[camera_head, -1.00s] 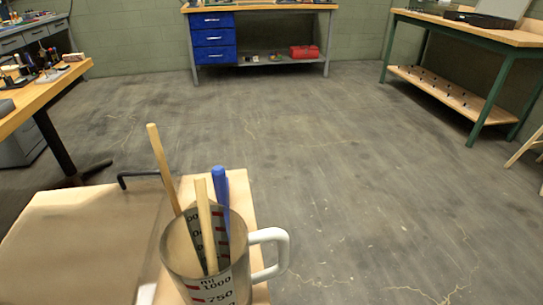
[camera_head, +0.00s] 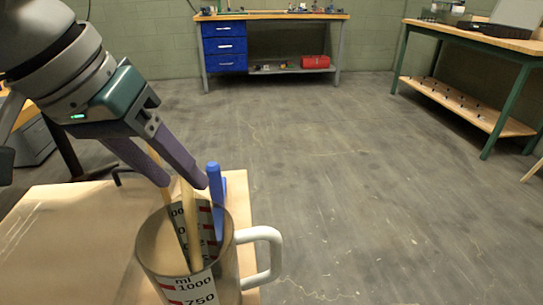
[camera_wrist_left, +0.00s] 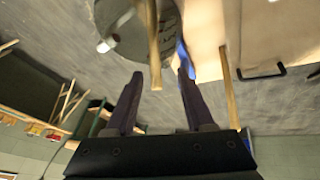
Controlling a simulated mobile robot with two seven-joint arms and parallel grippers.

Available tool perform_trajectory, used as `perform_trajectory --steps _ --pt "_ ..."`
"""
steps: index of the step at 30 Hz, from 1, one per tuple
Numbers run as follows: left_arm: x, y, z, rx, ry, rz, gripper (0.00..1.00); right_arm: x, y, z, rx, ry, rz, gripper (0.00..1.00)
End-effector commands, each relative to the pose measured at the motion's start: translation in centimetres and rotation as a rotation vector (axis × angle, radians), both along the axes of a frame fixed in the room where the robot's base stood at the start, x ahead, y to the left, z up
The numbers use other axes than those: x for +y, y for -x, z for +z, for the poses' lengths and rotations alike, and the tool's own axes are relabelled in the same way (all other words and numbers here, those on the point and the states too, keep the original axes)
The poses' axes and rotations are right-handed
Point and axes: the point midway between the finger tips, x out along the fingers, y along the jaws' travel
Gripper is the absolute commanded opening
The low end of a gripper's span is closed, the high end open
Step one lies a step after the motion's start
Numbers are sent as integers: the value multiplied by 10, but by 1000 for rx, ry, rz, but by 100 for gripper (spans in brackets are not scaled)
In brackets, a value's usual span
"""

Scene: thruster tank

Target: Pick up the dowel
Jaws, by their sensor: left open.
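A clear measuring cup (camera_head: 205,285) with a white handle stands on the tan surface, holding two pale wooden sticks and a blue stick (camera_head: 214,185). I cannot tell for certain which wooden stick is the dowel. The shorter one (camera_head: 190,225) has its top between the fingers of my open left gripper (camera_head: 184,184); in the left wrist view its end (camera_wrist_left: 154,50) is between the fingertips, with space around it. The longer one (camera_head: 175,220) is partly hidden behind my gripper; in the left wrist view a stick (camera_wrist_left: 229,90) lies outside the fingers, to the right.
The tan tabletop (camera_head: 80,240) left of the cup is clear. A black bent rod (camera_wrist_left: 263,71) is near its edge. A bench with blue drawers (camera_head: 224,44) and a green-legged bench (camera_head: 470,33) stand far off across open floor.

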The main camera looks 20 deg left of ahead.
Motion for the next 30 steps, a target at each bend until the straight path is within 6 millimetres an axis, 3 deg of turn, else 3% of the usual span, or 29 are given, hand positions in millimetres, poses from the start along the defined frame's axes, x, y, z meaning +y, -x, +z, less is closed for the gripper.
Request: perform_trajectory --steps 10,19,30 --pt "-11 -24 -40 2 5 1 54 0 0 -1 0 1 1 47" --pt "-11 -26 -46 0 3 0 54 -1 0 -1 0 4 3 47" --pt "-11 -26 -45 1 4 0 13 -1 0 -1 0 5 4 47"
